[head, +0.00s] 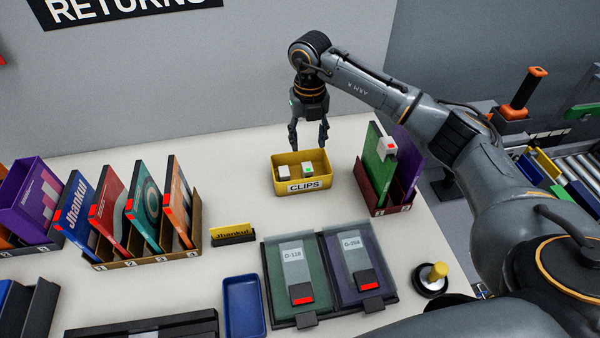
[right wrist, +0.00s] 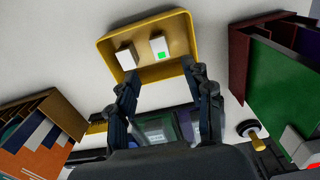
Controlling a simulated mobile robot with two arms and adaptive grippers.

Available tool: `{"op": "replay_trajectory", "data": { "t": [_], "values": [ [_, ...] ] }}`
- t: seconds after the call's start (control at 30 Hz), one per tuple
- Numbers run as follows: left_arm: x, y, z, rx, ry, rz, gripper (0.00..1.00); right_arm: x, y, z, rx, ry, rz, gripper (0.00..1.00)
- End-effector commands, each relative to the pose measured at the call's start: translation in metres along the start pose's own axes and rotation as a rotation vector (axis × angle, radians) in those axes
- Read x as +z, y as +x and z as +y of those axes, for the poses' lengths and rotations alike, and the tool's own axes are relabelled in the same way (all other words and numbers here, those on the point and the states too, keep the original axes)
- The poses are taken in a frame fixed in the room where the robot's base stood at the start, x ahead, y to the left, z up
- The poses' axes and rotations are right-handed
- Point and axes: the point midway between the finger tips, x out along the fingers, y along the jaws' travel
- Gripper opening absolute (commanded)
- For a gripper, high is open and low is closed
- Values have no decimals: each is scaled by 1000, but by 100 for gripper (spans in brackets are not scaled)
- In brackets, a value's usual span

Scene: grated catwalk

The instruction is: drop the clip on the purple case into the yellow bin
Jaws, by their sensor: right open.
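The yellow bin (head: 279,187), labelled CLIPS, stands on the white table; its interior also shows in the right wrist view (right wrist: 152,72). Inside it lie a white clip (head: 284,172) and a clip with a green mark (head: 308,169), apart from each other. My right gripper (head: 309,140) points down above the bin, open and empty, its fingers also showing in the right wrist view (right wrist: 164,76). The purple case (head: 409,152) stands in the holder right of the bin, partly hidden by my arm and a green case; no clip shows on it. My left gripper is not in view.
The green case (head: 372,155) carries a clip with a red mark (head: 386,148). Several upright cases (head: 150,205) stand in a holder at left. Two flat cases (head: 298,265), a blue tray (head: 243,305) and a yellow-handled stamp (head: 432,278) lie in front.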

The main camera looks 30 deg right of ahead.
Motion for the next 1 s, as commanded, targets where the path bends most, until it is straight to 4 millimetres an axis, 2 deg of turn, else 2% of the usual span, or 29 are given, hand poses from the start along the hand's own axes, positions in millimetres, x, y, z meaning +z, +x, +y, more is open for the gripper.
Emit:
{"op": "replay_trajectory", "data": {
  "t": [0.2, 0.43, 0.63, 1.0],
  "values": [
    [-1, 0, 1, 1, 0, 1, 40, 1, -49, 0, 1, -1, -6, 51],
    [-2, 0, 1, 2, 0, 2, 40, 1, -89, 0, 1, 0, -4, 51],
    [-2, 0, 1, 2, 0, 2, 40, 0, -103, 0, 1, 0, -1, 51],
    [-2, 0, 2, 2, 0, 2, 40, 0, -103, 0, 0, 0, -1, 51]
  ]
}}
